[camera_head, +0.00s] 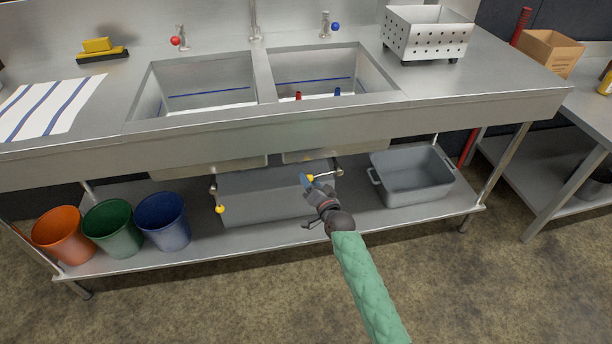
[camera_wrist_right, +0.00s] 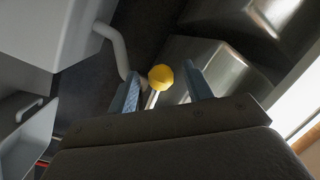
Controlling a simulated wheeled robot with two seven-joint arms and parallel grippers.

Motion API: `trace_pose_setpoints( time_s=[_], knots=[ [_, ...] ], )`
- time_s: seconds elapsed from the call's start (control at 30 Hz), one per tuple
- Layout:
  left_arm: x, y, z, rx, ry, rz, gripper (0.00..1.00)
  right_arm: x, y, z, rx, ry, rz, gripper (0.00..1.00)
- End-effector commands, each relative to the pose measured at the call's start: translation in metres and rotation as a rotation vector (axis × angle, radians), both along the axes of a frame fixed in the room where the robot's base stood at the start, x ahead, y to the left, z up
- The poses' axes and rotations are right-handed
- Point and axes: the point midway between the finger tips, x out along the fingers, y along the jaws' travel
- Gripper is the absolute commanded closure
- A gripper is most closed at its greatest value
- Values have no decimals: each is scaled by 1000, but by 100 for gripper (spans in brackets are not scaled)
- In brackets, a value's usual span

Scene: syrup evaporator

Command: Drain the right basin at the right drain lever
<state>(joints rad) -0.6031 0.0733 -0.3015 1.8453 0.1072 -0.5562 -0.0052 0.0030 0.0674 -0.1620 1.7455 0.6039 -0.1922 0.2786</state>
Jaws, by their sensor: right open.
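The right basin (camera_head: 325,62) is a steel sink bowl with a blue line on its back wall. A small red item (camera_head: 298,96) and a small blue item (camera_head: 337,91) show in it. I cannot tell its liquid level. Below it, the right drain lever (camera_head: 326,175) is a short rod pointing left with a yellow knob. My right gripper (camera_head: 308,181) is at the knob end, its fingers open. In the right wrist view, the yellow knob (camera_wrist_right: 160,77) appears between my open fingers (camera_wrist_right: 164,84); I cannot tell whether they touch it. My left gripper is out of view.
The left basin (camera_head: 205,75) has its own yellow-knobbed lever (camera_head: 219,209) below. Grey bins (camera_head: 262,205) (camera_head: 415,178) and orange, green and blue buckets (camera_head: 163,222) stand on the lower shelf. A perforated steel box (camera_head: 425,38) sits on the right counter. Floor in front is clear.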

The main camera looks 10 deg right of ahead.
Motion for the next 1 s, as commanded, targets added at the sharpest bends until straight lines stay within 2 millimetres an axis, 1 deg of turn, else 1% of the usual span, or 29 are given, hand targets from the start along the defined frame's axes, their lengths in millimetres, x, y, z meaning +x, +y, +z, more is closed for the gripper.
trace_pose_setpoints(
  time_s=[0.03, 0.1, 0.23, 0.4, 0.63, 0.67, 0.8, 0.87, 0.9, 1.0],
  knots=[
    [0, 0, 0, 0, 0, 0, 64, 8, 2, 1, 0, -1, 1, 50],
    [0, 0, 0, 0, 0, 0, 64, 16, 4, 1, 0, 0, 0, 50],
    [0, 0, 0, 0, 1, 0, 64, 26, 8, 0, 0, 0, 0, 50],
    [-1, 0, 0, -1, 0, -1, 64, 32, 9, 0, 0, 0, 0, 50],
    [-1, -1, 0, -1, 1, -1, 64, 33, 9, 0, 0, 1, 1, 50],
    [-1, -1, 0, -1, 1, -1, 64, 33, 9, 0, 0, 1, 1, 52],
    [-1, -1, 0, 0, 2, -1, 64, 33, 9, 0, -1, 0, 1, 79],
    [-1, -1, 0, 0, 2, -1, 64, 33, 9, 0, -1, 0, 1, 91],
    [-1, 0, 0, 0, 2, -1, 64, 33, 9, 0, -1, 0, 1, 99],
    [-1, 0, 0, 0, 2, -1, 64, 32, 9, 0, -1, 0, 1, 100]
  ],
)
